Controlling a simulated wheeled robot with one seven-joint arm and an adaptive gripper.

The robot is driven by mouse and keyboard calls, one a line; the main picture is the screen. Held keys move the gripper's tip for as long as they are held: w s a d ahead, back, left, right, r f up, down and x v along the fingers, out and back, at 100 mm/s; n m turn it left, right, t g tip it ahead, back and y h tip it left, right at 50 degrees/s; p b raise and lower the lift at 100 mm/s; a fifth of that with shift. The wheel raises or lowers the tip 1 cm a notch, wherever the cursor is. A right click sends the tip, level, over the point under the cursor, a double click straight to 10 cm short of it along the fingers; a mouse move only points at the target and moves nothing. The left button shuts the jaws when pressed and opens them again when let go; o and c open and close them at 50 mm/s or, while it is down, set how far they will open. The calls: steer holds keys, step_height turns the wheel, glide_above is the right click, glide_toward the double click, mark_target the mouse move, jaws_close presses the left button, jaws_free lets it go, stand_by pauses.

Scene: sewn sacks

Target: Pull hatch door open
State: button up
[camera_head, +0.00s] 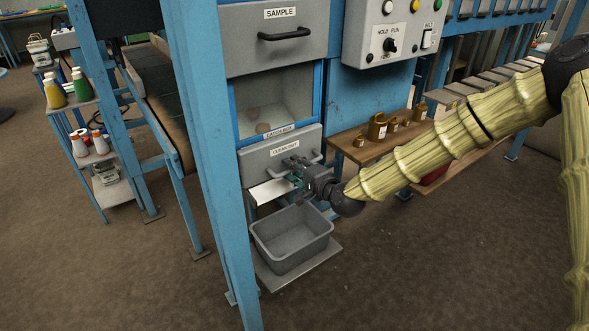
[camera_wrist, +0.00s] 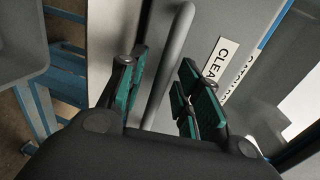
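The hatch door (camera_head: 256,160) is a grey panel labelled CLEANOUT, low on the blue-framed machine; it looks closed. Its grey bar handle (camera_wrist: 170,65) shows in the wrist view, running between the two green-padded fingers of my gripper (camera_wrist: 165,88). The fingers are spread, with a gap on each side of the bar. In the head view my gripper (camera_head: 297,181) is right in front of the hatch door and hides part of the handle. How deep the bar sits between the fingers is hard to tell.
A grey bin (camera_head: 290,240) stands on a low shelf below the hatch, under a pale chute (camera_head: 271,191). A SAMPLE drawer (camera_head: 277,40) and a clear window are above. A wooden shelf (camera_head: 350,144) with brass weights is to the right. Open floor lies in front.

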jaws_close()
steer(key=shift+f, duration=0.1)
stand_by(0.3)
